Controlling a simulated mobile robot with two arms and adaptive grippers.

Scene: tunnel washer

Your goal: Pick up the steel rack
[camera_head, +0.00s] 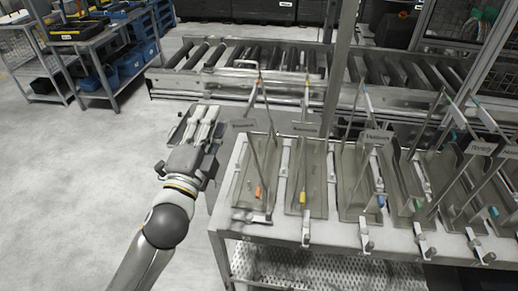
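Several thin steel racks stand in a row of grey trays on a steel table (224,222). The leftmost steel rack (266,115) has slim upright rods, a bent top and an orange tag low down; it stands in the leftmost tray (241,190). The rack beside it (306,112) has a yellow tag. Racks farther right carry blue, green and cyan tags. Which one is meant cannot be told. My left gripper (205,112) is left of the table, apart from the leftmost rack. Its finger gap is unclear, and I see nothing held. My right gripper is out of view.
A roller conveyor (235,60) runs behind the table, with a metal post (343,75) in front of it. Small label plates (305,129) stand behind the trays. A workbench (95,45) with blue bins is at back left. The floor at left is clear.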

